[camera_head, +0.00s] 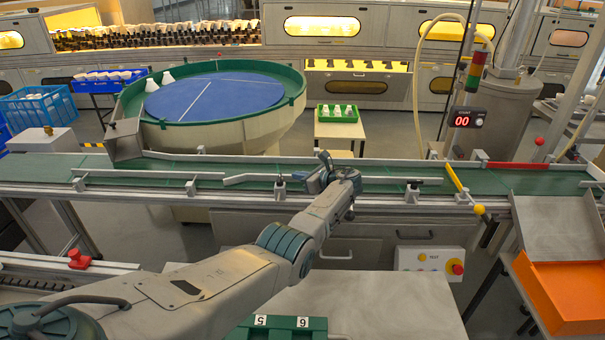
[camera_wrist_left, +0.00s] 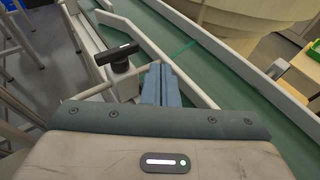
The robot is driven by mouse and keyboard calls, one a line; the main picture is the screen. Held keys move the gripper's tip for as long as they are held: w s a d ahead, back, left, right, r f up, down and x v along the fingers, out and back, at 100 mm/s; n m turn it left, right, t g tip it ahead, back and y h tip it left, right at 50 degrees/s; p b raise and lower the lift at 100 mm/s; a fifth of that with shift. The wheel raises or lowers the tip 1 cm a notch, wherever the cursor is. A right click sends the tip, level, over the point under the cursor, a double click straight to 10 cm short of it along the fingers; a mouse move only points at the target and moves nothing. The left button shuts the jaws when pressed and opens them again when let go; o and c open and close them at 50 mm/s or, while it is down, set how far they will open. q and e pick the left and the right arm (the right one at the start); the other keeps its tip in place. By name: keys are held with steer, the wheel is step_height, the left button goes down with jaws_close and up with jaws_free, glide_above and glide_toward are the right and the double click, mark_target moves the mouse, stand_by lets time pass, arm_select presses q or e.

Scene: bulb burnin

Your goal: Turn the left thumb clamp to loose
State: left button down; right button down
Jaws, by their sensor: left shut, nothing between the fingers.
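The left thumb clamp (camera_head: 280,187) is a small dark knob on a metal post at the near edge of the green conveyor, by the angled guide rail. In the left wrist view it shows as a black T-shaped knob (camera_wrist_left: 117,55) on a light rod. My left gripper (camera_head: 318,179) is just right of it in the head view, over the conveyor's near side. Its blue-grey fingers (camera_wrist_left: 161,84) are shut and empty, apart from the knob. I cannot tell whether the clamp is tight or loose. My right gripper is out of view.
A second clamp (camera_head: 412,190) stands farther right along the guide rail (camera_head: 395,180). A yellow arm (camera_head: 458,181) crosses the belt beyond it. The green-rimmed turntable (camera_head: 215,92) stands behind the conveyor. An orange bin (camera_head: 560,297) is at right.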

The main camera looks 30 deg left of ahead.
arm_select(q)
steer(key=w+d, duration=0.1)
steer(key=d+b, duration=0.1)
steer(key=d, duration=0.1)
steer(key=shift+w+r+b, duration=0.15)
steer(key=shift+w+b, duration=0.15)
steer(key=shift+w, duration=0.1)
steer(key=shift+w+d+r+b, duration=0.3)
steer(key=shift+d+r+b, duration=0.1)
steer(key=shift+d+b, duration=0.25)
steer(key=w+d+b, duration=0.1)
steer(key=b, duration=0.1)
steer(key=d+r+b, duration=0.1)
steer(key=d, duration=0.1)
steer(key=w+d+r+b, duration=0.1)
steer(key=b, duration=0.1)
steer(key=shift+w+d+b, duration=0.3)
steer(key=shift+w+d, duration=0.05)
steer(key=shift+d, duration=0.05)
